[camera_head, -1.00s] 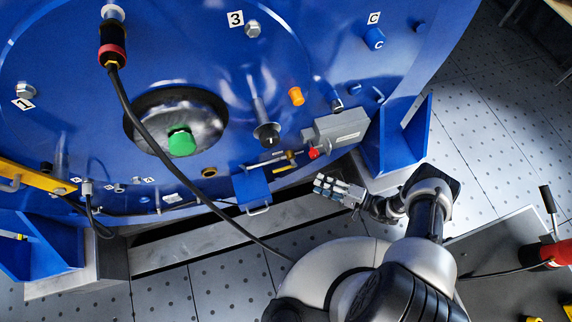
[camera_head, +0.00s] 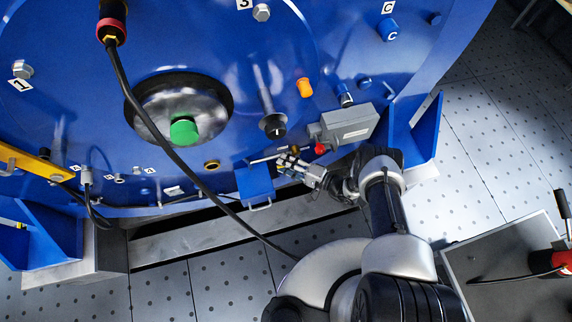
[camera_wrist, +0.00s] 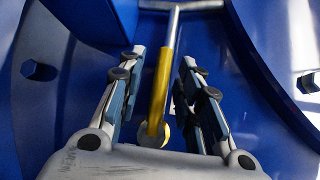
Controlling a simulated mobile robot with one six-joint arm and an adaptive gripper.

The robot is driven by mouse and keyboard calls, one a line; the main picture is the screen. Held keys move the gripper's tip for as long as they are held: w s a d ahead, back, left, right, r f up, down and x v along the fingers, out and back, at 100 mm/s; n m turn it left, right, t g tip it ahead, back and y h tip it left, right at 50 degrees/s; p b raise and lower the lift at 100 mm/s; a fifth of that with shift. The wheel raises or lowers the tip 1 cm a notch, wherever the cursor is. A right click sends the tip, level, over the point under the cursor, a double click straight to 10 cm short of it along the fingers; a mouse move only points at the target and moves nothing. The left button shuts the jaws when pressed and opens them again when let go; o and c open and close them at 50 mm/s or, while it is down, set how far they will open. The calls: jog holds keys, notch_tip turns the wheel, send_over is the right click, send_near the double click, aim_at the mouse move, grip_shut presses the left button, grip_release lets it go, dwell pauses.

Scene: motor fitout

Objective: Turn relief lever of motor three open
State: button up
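The relief lever is a yellow shaft (camera_wrist: 160,85) with a grey metal crossbar at its far end, in the wrist view. In the head view its thin grey bar (camera_head: 266,158) shows beside my gripper (camera_head: 288,163), on the lower part of the blue motor housing (camera_head: 200,45). In the wrist view the two fingers of my gripper (camera_wrist: 163,62) stand apart, one on each side of the yellow shaft. I see gaps beside the shaft, so the fingers are not closed on it. A "3" label (camera_head: 244,3) is cut off at the top of the head view.
A grey box with a red knob (camera_head: 349,124) sits just right of my gripper. A black-capped post (camera_head: 273,126) stands above it. A blue bracket (camera_head: 255,184) is to its left. A black cable (camera_head: 166,142) crosses the housing. A blue support (camera_head: 420,130) stands at right.

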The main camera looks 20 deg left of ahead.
jog(key=shift+a, duration=0.15)
grip_shut()
dwell(0.4)
dwell(0.4)
